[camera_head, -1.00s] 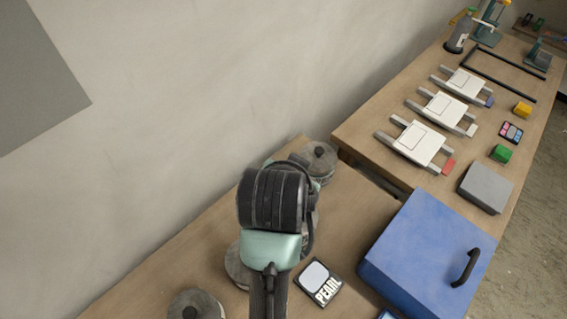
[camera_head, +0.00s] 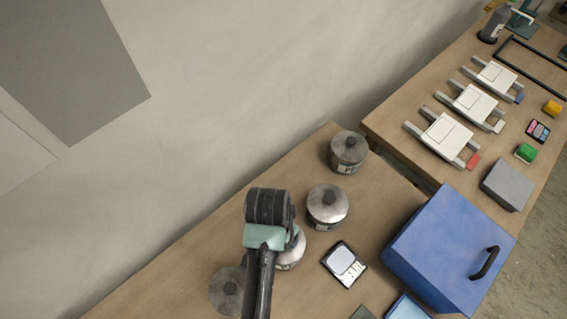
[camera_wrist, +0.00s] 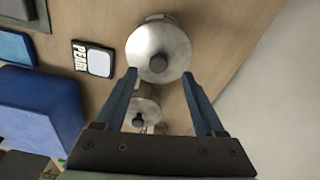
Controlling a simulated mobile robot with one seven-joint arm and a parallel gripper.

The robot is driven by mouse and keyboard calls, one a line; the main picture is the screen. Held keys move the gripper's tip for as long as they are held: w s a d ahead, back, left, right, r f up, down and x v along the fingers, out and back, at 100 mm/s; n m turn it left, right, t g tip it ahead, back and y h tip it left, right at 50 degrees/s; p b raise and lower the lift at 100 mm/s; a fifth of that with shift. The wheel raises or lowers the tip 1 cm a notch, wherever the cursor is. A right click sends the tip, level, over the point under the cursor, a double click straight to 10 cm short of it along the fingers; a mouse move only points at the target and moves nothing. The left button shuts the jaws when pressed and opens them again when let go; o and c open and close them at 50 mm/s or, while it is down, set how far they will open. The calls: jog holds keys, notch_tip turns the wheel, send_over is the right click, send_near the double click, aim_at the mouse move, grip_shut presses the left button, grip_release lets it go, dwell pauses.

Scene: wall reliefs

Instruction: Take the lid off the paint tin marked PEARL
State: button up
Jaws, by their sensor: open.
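Several grey paint tins with knobbed lids stand in a row on the bench. In the head view they are a back tin (camera_head: 348,152), a middle tin (camera_head: 328,207), a tin partly behind my arm (camera_head: 292,254) and a front tin (camera_head: 228,292). Their labels are too small or hidden to read, so I cannot tell which is PEARL. A card reading PEARL (camera_wrist: 93,58) lies beside them. My gripper (camera_wrist: 160,74) is open and empty; a tin's lid knob (camera_wrist: 158,63) appears between its fingertips in the wrist view. In the head view my arm hides the fingers.
A blue box (camera_head: 450,245) with a black handle stands right of the tins. The wall (camera_head: 230,90) runs close along their left. A second bench (camera_head: 400,118) beyond a gap holds white frames (camera_head: 446,136), coloured blocks and a grey box (camera_head: 508,185).

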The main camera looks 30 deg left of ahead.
aim_at(288, 256)
jog(key=shift+w+d+f+p, duration=0.15)
jog(key=shift+f+p, duration=0.15)
jog(key=shift+f, duration=0.85)
jog(key=shift+w+d+f+p, duration=0.1)
jog(key=shift+f+p, duration=0.2)
jog(key=shift+f, duration=0.8)
grip_shut()
